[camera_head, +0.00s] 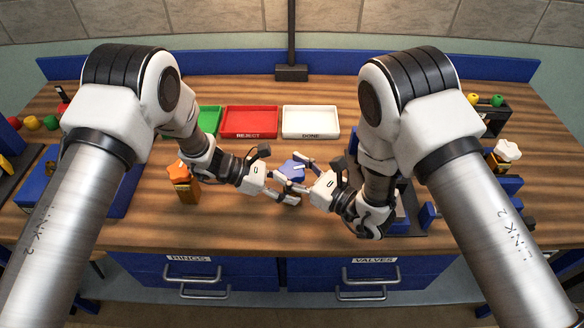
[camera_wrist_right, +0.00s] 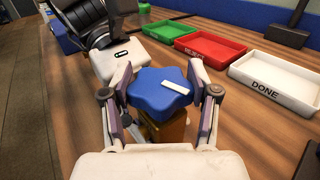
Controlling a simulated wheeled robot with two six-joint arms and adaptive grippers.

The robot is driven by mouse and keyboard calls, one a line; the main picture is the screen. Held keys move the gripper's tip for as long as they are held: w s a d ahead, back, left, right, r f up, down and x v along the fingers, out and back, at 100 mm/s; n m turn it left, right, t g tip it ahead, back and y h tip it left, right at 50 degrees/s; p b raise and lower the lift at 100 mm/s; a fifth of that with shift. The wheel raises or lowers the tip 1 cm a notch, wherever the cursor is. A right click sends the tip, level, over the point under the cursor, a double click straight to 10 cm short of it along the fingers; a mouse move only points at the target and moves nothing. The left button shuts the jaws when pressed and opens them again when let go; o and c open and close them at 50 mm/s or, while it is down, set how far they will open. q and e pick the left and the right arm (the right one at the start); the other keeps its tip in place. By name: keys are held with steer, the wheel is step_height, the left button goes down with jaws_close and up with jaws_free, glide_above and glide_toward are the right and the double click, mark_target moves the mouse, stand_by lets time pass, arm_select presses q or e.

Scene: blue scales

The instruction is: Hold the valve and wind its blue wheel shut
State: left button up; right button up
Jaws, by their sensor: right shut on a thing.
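The blue wheel (camera_head: 289,170) has rounded lobes and a white bar on top. In the right wrist view the wheel (camera_wrist_right: 152,97) sits above a brass-coloured valve body (camera_wrist_right: 168,132), which is mostly hidden below it. My right gripper (camera_head: 294,174) is shut on the blue wheel, one finger on each side; its fingers (camera_wrist_right: 160,98) also show in the right wrist view. My left gripper (camera_head: 283,189) is low beside the valve, opposite my right one. Its fingertips are partly hidden, and I cannot tell whether they close on the body.
A green tray (camera_head: 209,119), a red REJECT tray (camera_head: 249,132) and a white DONE tray (camera_head: 311,134) stand behind the grippers. An orange-wheeled valve (camera_head: 181,172) stands to the left. Bare wood (camera_head: 240,222) lies in front.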

steer(key=o, duration=1.2)
steer(key=shift+d, duration=0.15)
steer(key=v, duration=1.2)
